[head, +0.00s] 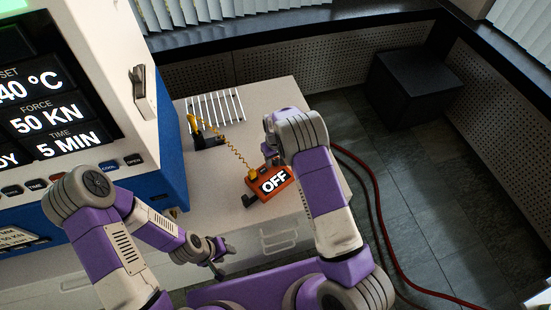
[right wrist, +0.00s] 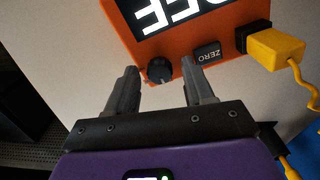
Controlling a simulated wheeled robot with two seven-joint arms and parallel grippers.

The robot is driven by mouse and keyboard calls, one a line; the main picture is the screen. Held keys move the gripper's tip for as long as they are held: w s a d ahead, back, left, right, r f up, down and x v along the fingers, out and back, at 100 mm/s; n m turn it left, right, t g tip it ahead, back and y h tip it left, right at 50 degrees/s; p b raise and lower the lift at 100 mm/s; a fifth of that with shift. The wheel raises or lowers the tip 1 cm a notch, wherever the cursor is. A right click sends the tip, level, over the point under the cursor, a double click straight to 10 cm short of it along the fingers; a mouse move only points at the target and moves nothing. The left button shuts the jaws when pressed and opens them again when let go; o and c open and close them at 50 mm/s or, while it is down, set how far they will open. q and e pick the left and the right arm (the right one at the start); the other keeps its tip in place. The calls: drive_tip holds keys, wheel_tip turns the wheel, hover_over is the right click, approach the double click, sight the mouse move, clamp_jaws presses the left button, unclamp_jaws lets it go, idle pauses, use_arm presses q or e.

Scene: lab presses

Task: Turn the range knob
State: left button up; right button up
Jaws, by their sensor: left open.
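The orange meter (head: 251,189), its screen reading OFF, lies on the white bench top. It also shows in the right wrist view (right wrist: 185,52). The black round knob (right wrist: 159,69) is near its edge, beside a dark ZERO button (right wrist: 207,52). My right gripper (right wrist: 158,67) is open. Its fingertips appear on either side of the knob; I cannot tell whether they touch it. In the head view my right arm hides the knob and most of that gripper. My left gripper (head: 222,259) is open and empty, low near the bench's front.
A yellow plug (right wrist: 276,46) sits in the meter; its coiled cable (head: 237,156) runs to a yellow-and-black probe (head: 194,125). A white slatted rack (head: 216,106) lies behind. The large press (head: 168,130) stands at left. A red hose (head: 375,195) crosses the floor at right.

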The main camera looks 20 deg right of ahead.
clamp_jaws()
drive_tip(key=shift+m, duration=0.3)
drive_tip(key=m+b, duration=0.1)
drive_tip(key=m, duration=0.2)
drive_tip(key=shift+m+b, duration=0.3)
drive_tip(key=shift+b, duration=0.05)
drive_tip(key=shift+m+b, duration=0.45)
drive_tip(key=shift+m, duration=1.75)
drive_tip(key=shift+o, duration=0.6)
unclamp_jaws()
